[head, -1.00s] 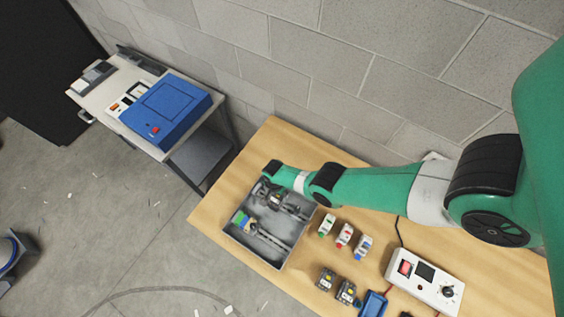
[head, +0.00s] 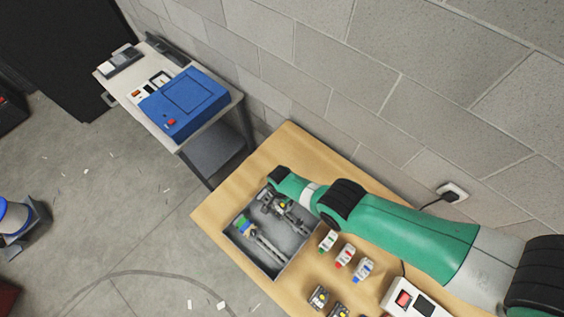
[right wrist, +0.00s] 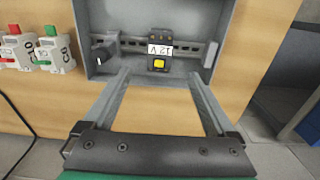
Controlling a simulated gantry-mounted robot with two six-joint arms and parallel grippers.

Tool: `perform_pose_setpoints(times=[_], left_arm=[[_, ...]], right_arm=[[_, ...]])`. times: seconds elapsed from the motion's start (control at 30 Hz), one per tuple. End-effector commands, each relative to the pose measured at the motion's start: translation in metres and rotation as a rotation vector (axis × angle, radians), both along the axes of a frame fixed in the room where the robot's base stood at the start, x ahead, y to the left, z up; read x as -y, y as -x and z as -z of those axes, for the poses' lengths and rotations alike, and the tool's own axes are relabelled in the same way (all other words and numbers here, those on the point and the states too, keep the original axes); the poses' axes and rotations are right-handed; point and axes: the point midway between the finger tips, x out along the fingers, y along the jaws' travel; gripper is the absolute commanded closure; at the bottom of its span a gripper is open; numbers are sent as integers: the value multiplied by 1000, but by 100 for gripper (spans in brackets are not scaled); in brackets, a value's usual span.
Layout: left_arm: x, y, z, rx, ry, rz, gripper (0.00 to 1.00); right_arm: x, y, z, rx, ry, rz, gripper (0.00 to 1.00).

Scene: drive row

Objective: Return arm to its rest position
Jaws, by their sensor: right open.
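My right arm comes in from the right in the head view, and its gripper (head: 284,203) is over the back part of a grey tray (head: 231,238). In the right wrist view, the right gripper (right wrist: 162,80) has its two fingers wide apart with nothing between them. Beyond the fingertips, a dark module with a yellow button and a "12 V" label (right wrist: 160,62) sits on a slotted rail (right wrist: 133,44) in the tray, apart from the fingers. My left gripper does not show.
Green, red and blue-marked modules (head: 345,256) stand right of the tray. Dark modules (head: 319,298) and a white control box (head: 415,303) are in front. A blue device (head: 184,103) sits on a separate cart at the back left. A block wall is behind.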

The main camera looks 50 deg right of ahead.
Motion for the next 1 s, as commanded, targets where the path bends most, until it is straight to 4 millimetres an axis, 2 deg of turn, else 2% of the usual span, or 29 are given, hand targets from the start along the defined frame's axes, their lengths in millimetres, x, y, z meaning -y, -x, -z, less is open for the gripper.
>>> perform_pose_setpoints(times=[0.43,0.5,0.57,0.67,0.7,0.77,0.8,0.87,0.9,0.97,1.0], left_arm=[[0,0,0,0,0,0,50],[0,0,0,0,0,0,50],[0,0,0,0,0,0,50],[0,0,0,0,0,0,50],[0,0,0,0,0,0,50],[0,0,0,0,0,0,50],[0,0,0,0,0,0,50],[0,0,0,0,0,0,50],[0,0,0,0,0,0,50],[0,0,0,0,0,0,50],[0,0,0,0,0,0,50]], right_arm=[[-2,-1,-1,2,0,-4,9],[-5,-11,-7,23,1,-14,9],[-6,-32,-18,72,2,-19,9],[-10,-86,-53,215,6,-29,9],[-12,-112,-74,290,8,-33,9],[-15,-150,-112,411,12,-49,9],[-17,-173,-139,492,17,-68,9],[-20,-204,-183,613,31,-105,9],[-22,-221,-214,694,42,-134,9],[-26,-243,-263,816,66,-180,9],[-28,-254,-298,898,87,-213,9]])
